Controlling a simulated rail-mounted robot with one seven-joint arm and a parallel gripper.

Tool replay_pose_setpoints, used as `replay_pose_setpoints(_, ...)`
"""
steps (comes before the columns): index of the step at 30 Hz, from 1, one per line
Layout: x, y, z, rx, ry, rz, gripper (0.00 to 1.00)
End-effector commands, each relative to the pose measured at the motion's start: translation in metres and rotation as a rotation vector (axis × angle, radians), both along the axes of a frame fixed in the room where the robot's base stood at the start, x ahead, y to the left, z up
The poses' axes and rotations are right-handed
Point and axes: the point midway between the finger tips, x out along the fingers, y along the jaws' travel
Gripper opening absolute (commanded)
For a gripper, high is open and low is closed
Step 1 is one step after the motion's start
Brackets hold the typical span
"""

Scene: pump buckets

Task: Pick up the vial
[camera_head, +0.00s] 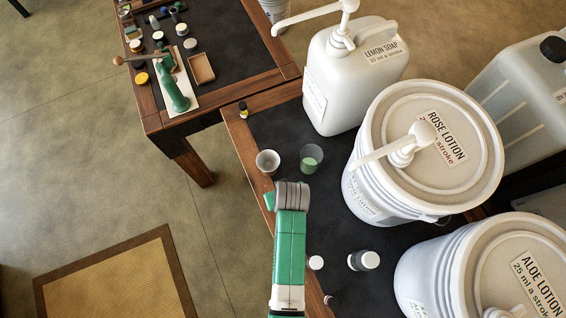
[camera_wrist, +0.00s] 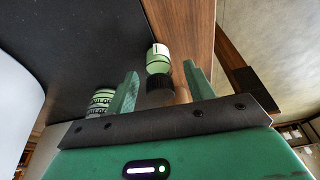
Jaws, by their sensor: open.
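A small dark-capped vial with a yellow band (camera_head: 243,109) stands near the far left edge of the dark table in the head view. In the wrist view, my gripper (camera_wrist: 159,75) is open. A small greenish bottle with a white band (camera_wrist: 158,60) shows just beyond and between its fingertips, with a dark ribbed cap (camera_wrist: 160,88) nearer to me. I cannot tell whether this is the same vial. No grip on it shows. In the head view my arm hides most of the gripper.
Two small cups, one empty (camera_head: 268,161) and one with green contents (camera_head: 312,158), stand beyond my arm. A lotion bucket (camera_head: 430,150) and a soap jug (camera_head: 350,75) crowd the right side. The wooden table edge (camera_head: 238,135) is close on the left.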

Motion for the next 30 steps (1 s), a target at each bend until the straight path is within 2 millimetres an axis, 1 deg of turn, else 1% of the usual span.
replay_pose_setpoints(1, 0.002, 0.001, -0.006, 0.0, 0.001, 0.0, 0.53)
replay_pose_setpoints(3, 0.003, 0.001, -0.009, 0.0, -0.001, 0.0, 0.53)
replay_pose_setpoints(8, 0.003, 0.001, -0.008, -0.001, -0.001, 0.0, 0.53)
replay_pose_setpoints(9, 0.003, 0.001, -0.008, -0.001, -0.001, 0.0, 0.51)
replay_pose_setpoints(11, 0.003, 0.001, -0.008, -0.001, -0.001, 0.0, 0.39)
replay_pose_setpoints(12, 0.003, 0.001, -0.008, -0.001, -0.001, 0.0, 0.31)
replay_pose_setpoints(14, 0.003, 0.001, -0.008, -0.001, -0.001, 0.0, 0.2)
replay_pose_setpoints(16, 0.003, 0.001, -0.008, -0.001, -0.001, 0.0, 0.06)
replay_pose_setpoints(25, 0.003, 0.001, -0.006, 0.0, -0.002, 0.0, 0.04)
replay_pose_setpoints(30, 0.003, 0.001, 0.008, 0.0, -0.003, 0.001, 0.04)
